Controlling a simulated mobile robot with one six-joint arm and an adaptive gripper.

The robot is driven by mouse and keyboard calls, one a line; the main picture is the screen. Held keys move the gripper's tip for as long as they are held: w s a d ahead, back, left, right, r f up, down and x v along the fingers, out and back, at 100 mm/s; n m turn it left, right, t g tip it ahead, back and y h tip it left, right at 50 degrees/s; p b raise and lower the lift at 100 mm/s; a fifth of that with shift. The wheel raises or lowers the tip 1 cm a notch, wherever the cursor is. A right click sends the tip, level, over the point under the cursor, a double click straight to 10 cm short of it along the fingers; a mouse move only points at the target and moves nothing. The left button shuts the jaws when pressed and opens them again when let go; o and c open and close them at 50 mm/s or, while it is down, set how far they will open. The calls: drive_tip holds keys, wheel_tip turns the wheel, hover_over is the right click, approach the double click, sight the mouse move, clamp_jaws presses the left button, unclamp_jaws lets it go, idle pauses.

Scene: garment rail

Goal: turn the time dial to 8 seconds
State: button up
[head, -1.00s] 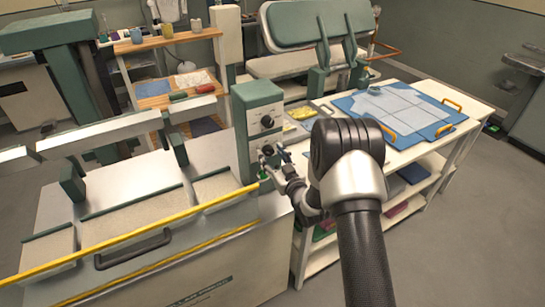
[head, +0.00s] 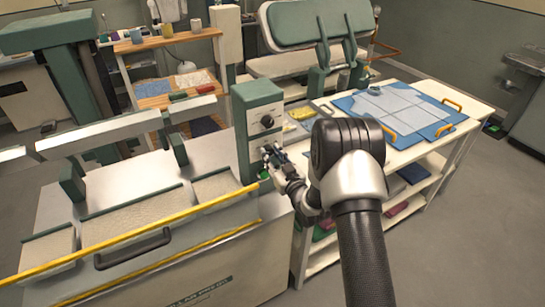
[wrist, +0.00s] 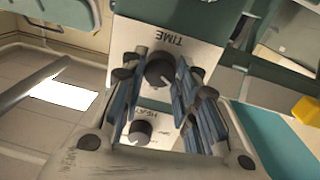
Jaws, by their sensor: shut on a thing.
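The time dial (wrist: 160,70) is a dark round knob beside an upside-down TIME label in the wrist view. My gripper (wrist: 158,73) has its fingers on both sides of this dial and is shut on it. In the head view my gripper (head: 268,152) is at the lower part of the control box (head: 257,98), and the time dial is mostly hidden by the fingers. The dial's scale and setting are too small and covered to read.
A second dial (wrist: 141,131), by an upside-down HEAT label, sits close by; in the head view it is the upper dial (head: 267,121). A yellow bar (head: 150,237) runs along the machine's front. A table with a blue mat (head: 440,127) stands to the right.

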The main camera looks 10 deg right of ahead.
drive_tip(key=m+b, duration=0.3)
drive_tip(key=m, duration=0.2)
drive_tip(key=shift+m, duration=0.3)
drive_tip(key=m+b, duration=0.1)
drive_tip(key=m, duration=0.4)
drive_tip(key=shift+r+g, duration=0.1)
drive_tip(key=shift+g, duration=0.2)
drive_tip(key=shift+m, duration=0.4)
drive_tip(key=o, duration=1.1)
